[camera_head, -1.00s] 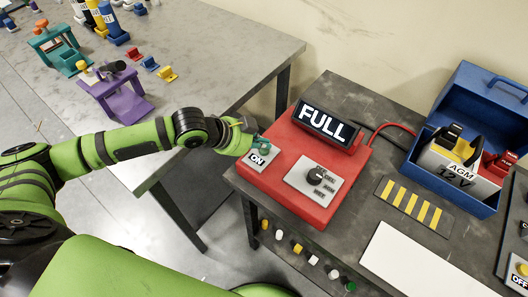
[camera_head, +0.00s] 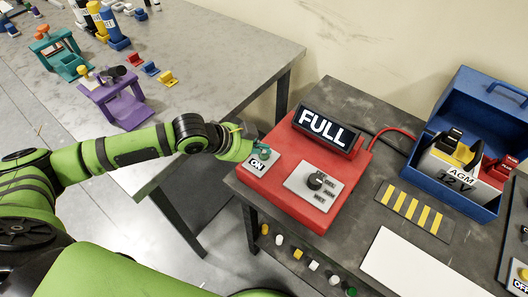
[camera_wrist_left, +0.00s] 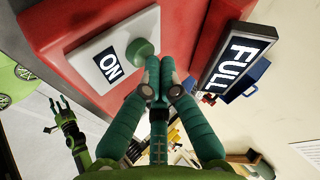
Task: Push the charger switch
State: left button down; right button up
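The red charger (camera_head: 287,205) sits on the dark table, and its tilted display (camera_head: 325,129) reads FULL. Its switch is a round green button (camera_wrist_left: 140,50) on a light plate (camera_head: 261,166) labelled ON. The plate also shows in the left wrist view (camera_wrist_left: 92,62). My left gripper (camera_wrist_left: 153,64) has its teal fingers shut together, with nothing between them. Their tips are right beside the button; I cannot tell if they touch it. In the head view my left gripper (camera_head: 260,150) partly hides the button. My right gripper (camera_wrist_left: 62,112) shows small in the left wrist view with fingers apart.
A selector knob (camera_head: 315,181) sits on the charger's other plate. A red cable (camera_head: 394,128) runs to a blue box (camera_head: 470,206) holding an AGM 12V battery (camera_head: 450,176). A striped plate (camera_head: 412,208) and a white panel (camera_head: 415,264) lie to the right.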

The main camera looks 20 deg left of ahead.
aim_at(262, 156)
dwell(0.4)
pick_arm(q)
jog(key=shift+f, duration=0.5)
jog(key=shift+s, duration=0.1)
jog(key=shift+r+p, duration=0.3)
jog(key=shift+p, duration=0.35)
jog(key=shift+r, duration=0.1)
notch_tip(262, 156, up, 6)
jog(key=p, duration=0.6)
jog(key=shift+p, duration=0.4)
